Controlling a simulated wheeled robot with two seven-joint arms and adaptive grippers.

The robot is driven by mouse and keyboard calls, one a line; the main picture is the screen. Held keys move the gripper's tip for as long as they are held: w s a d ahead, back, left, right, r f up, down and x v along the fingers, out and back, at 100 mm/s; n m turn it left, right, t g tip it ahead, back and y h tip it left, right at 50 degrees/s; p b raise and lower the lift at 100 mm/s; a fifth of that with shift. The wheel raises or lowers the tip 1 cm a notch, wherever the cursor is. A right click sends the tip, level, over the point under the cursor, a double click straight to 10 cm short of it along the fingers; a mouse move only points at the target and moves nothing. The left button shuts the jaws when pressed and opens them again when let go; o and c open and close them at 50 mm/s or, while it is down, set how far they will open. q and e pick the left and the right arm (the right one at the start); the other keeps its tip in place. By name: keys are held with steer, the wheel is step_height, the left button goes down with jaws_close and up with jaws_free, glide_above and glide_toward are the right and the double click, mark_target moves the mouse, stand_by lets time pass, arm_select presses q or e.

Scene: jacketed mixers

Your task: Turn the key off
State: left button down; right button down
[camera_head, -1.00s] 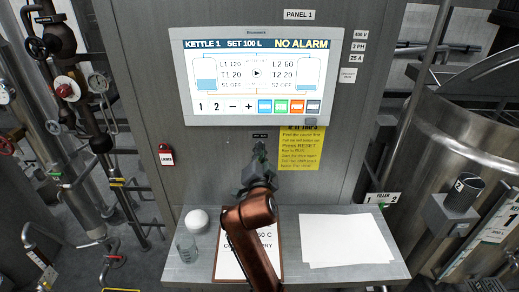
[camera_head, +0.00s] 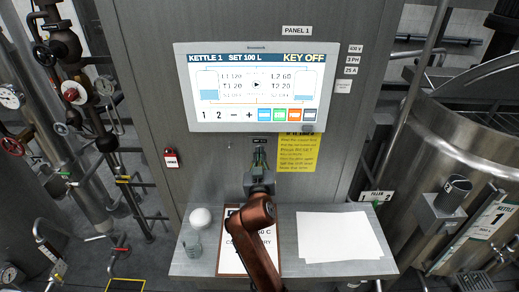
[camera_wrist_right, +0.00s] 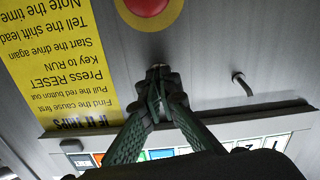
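The control panel's screen (camera_head: 252,87) reads KETTLE 1, SET 100 L and KEY OFF. My left gripper is not in view.
A red button on a yellow disc (camera_wrist_right: 147,8) is near the fingertips. A yellow notice (camera_head: 297,152) is beside the gripper.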

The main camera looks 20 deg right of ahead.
steer(key=n+p, duration=0.4)
steer(key=n, duration=0.1)
steer(key=shift+r, duration=0.1)
steer(key=shift+n+p, duration=0.65)
steer(key=shift+n, duration=0.45)
steer(key=c, duration=2.6)
jaws_free()
steer(key=shift+c, duration=0.2)
steer(key=o, duration=0.4)
steer(key=shift+o, duration=0.2)
steer(key=v, duration=0.7)
steer(key=shift+s, duration=0.25)
steer(key=shift+a, duration=0.2)
